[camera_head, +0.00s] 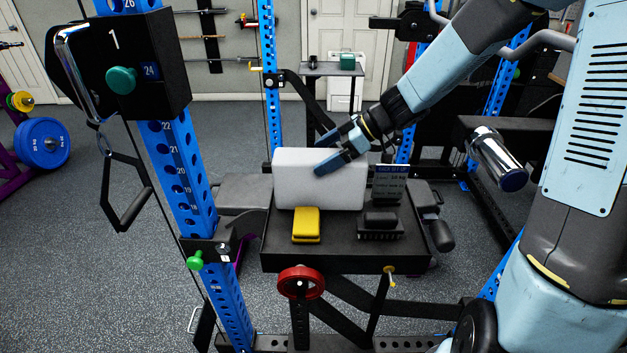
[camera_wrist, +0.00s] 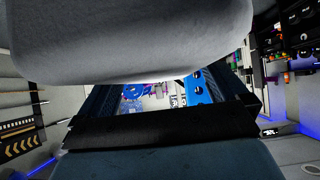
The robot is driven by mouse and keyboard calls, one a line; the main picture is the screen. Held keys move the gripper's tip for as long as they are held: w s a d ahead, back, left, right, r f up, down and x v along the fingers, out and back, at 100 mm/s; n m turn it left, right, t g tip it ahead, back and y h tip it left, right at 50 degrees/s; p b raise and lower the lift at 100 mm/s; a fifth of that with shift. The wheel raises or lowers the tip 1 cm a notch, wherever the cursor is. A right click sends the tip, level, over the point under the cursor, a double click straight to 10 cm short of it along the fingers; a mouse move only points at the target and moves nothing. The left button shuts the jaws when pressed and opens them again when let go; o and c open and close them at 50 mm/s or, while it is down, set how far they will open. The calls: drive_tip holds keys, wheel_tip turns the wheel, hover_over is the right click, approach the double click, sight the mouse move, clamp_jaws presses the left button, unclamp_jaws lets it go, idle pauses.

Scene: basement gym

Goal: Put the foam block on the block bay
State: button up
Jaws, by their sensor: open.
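The foam block (camera_head: 318,188), a large pale grey-white block, stands on the black table at its back left. My gripper (camera_head: 320,154) is open at the block's upper right. One finger overlaps the block's front face near the top; the other shows above its top edge. I cannot tell whether either finger touches it. In the wrist view a large grey rounded surface, likely the foam block (camera_wrist: 130,40), fills the top. No surface is clearly marked as the block bay.
The black table (camera_head: 335,255) also holds a yellow block (camera_head: 306,225), a dark piece on a ridged black base (camera_head: 380,224) and a small sign (camera_head: 389,185). A blue rack post (camera_head: 185,180) stands at left. A small shelf (camera_head: 328,69) stands behind.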

drive_tip(key=shift+x, duration=0.9)
drive_tip(key=c, duration=1.4)
